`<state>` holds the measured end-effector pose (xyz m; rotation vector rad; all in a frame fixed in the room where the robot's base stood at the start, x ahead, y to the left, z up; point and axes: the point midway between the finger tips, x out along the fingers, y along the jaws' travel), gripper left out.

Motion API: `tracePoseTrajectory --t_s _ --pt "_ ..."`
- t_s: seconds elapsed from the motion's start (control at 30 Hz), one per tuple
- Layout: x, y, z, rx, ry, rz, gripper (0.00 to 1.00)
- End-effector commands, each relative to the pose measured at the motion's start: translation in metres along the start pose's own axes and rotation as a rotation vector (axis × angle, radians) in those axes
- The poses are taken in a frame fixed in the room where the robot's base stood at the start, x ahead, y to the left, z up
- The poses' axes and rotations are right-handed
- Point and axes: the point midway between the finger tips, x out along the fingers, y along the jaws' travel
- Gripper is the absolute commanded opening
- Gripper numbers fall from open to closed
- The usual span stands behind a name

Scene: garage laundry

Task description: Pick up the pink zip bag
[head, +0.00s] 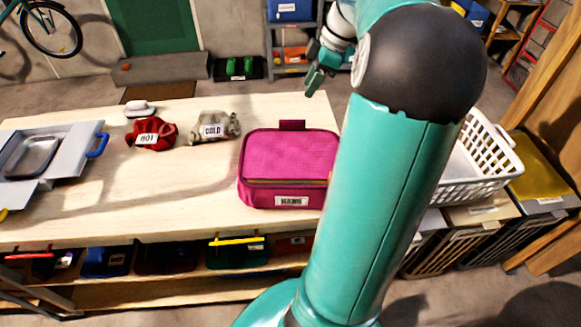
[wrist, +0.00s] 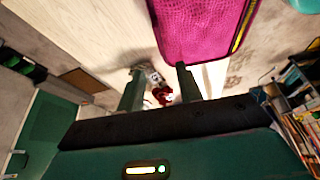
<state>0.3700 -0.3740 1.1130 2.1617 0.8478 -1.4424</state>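The pink zip bag (head: 280,158) stands on the light wooden table, right of its middle, with a small pink handle at the top and a white label on the front. My arm hides its right edge. In the wrist view the bag (wrist: 195,30) fills the upper middle, with a yellow-edged zip on its right side. My gripper (head: 314,84) is raised behind and above the bag, apart from it. In the wrist view my gripper (wrist: 160,82) has its two fingers spread with nothing held between them.
A red bag (head: 152,134) and a grey bag marked COLD (head: 213,128) lie left of the pink bag. A metal tray (head: 32,158) sits at the table's left end. A white basket (head: 480,162) stands right of my arm. The table's front left is clear.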

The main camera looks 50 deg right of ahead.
Motion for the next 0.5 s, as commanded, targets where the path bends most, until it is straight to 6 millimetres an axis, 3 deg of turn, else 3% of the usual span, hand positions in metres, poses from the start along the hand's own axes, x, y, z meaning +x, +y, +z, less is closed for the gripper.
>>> tracePoseTrajectory --t_s 0.3,0.5 --pt "0.058 -0.001 0.000 -0.001 0.001 -0.004 0.35" --pt "0.080 -0.001 0.000 -0.001 0.000 -0.001 0.35"
